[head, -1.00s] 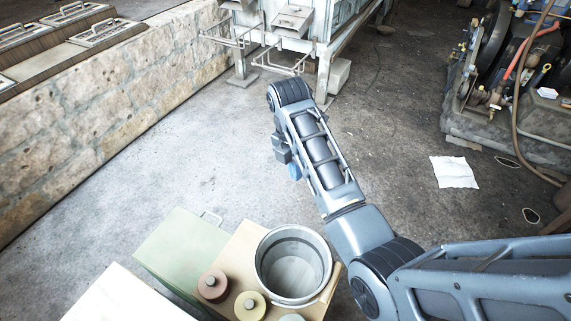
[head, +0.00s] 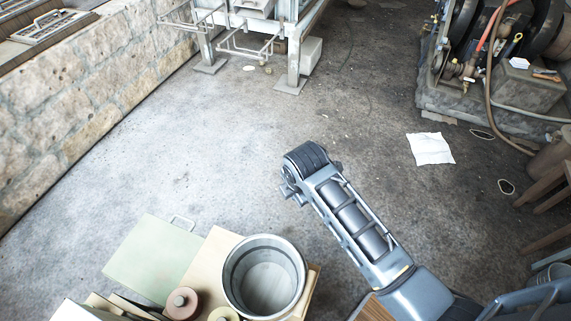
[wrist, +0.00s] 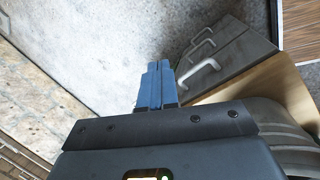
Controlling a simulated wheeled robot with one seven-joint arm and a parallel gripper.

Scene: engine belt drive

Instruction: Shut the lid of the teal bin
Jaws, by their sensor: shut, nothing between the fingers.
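A pale green flat-topped box (head: 155,257) with a light bar handle (head: 182,222) on its far edge is at the lower left of the head view. It may be the teal bin; I cannot tell its lid's state. In the wrist view, a dark grey-green panel (wrist: 232,62) with light handles (wrist: 199,77) is right of my gripper and may be the same box. My gripper (wrist: 158,68) has blue fingers pressed together, empty, apparently beside the nearest handle; contact is unclear. In the head view my fingers are hidden behind my wrist.
A metal bucket (head: 264,250) stands on a wooden board (head: 218,247) right of the green box, beside a brown spool (head: 182,303). A stone wall (head: 60,95) runs along the left. White paper (head: 431,148) lies on the floor. The middle floor is clear.

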